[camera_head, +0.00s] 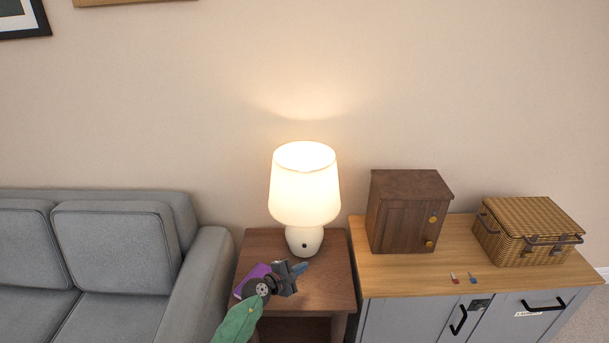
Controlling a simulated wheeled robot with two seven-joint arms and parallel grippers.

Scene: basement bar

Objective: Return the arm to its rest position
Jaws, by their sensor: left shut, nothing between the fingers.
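My left gripper (299,268) is over the small brown side table (325,291), just in front of the base of a white lamp (304,240). Its fingers are together with nothing between them. The green and purple arm link (240,319) behind it comes up from the bottom edge. The lamp's shade is lit, and its base has a small dark knob on the front. I cannot tell whether the fingers touch the lamp. My right gripper is out of view.
A grey sofa (112,247) stands left of the table. To the right is a grey cabinet (400,317) with a wooden top, carrying a brown wooden box (401,215), a wicker basket (525,229) and two small keys or tags (473,280).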

